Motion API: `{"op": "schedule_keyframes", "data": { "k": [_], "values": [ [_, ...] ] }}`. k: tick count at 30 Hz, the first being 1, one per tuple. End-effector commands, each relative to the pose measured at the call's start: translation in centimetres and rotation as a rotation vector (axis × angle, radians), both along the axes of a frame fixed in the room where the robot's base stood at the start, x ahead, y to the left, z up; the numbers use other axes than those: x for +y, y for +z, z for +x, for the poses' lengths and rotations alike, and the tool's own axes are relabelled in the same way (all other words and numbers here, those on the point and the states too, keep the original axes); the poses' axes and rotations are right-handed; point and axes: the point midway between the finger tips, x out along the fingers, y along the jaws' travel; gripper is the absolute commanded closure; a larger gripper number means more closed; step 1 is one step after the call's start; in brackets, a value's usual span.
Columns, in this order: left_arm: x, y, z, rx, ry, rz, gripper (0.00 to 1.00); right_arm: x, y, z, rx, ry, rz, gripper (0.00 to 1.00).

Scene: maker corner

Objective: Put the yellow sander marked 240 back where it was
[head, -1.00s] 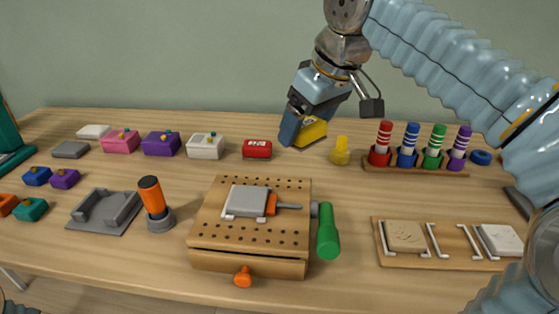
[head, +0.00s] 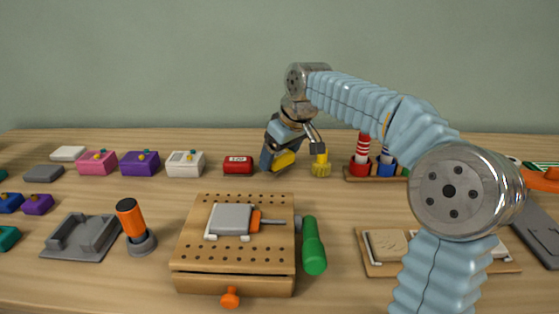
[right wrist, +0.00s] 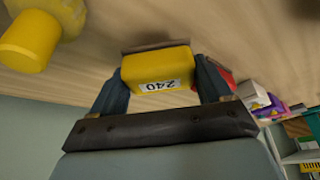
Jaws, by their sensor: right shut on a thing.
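The yellow sander (right wrist: 158,69) shows its 240 label in the right wrist view, between the two dark fingers of my right gripper (right wrist: 157,75). In the head view my right gripper (head: 274,157) is at the back of the table, with the yellow sander (head: 285,160) partly hidden by it. I cannot tell whether the sander touches the table. A wooden rack (head: 385,270) with white brackets is at the front right and bears a tan block (head: 387,244). My right arm hides much of this rack. My left gripper is out of view.
Further right is a marker stand (head: 353,178). A drilled wooden block (head: 236,285), a green tool (head: 313,248) and a grey cradle (head: 75,250) occupy the front.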

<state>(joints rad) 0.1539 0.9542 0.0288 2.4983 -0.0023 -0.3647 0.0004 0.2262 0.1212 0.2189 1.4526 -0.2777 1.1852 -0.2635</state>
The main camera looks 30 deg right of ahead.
Motion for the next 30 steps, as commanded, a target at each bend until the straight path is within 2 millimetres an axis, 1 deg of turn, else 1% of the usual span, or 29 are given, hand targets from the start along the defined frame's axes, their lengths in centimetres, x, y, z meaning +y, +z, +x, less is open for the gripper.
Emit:
{"op": "schedule_keyframes", "data": {
  "k": [1, 3, 14, 15, 19, 26, 29, 30],
  "values": [
    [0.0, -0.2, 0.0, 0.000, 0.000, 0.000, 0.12, 0.0, -0.8, -0.1, 0.001, -0.001, 0.000, 0.50],
    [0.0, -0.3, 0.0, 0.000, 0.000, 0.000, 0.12, 0.0, -1.3, -0.1, -0.002, 0.000, 0.000, 0.50],
    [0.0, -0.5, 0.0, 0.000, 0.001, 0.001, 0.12, 0.0, -1.8, -0.1, -0.002, 0.000, 0.000, 0.50],
    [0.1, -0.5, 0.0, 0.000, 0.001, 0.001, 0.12, 0.0, -1.8, -0.1, -0.002, 0.000, 0.000, 0.20],
    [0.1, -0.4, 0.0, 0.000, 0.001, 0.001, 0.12, 0.0, -1.7, -0.1, -0.002, 0.000, 0.000, 0.00],
    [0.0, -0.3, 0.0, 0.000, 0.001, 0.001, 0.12, 0.0, -1.6, -0.1, -0.002, 0.000, 0.000, 0.00],
    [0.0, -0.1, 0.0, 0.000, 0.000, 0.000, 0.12, 0.0, -1.0, -0.2, -0.004, 0.000, 0.000, 0.00],
    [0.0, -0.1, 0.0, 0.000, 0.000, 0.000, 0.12, -0.1, -0.4, -0.3, -0.006, -0.001, 0.000, 0.00]
  ]
}}
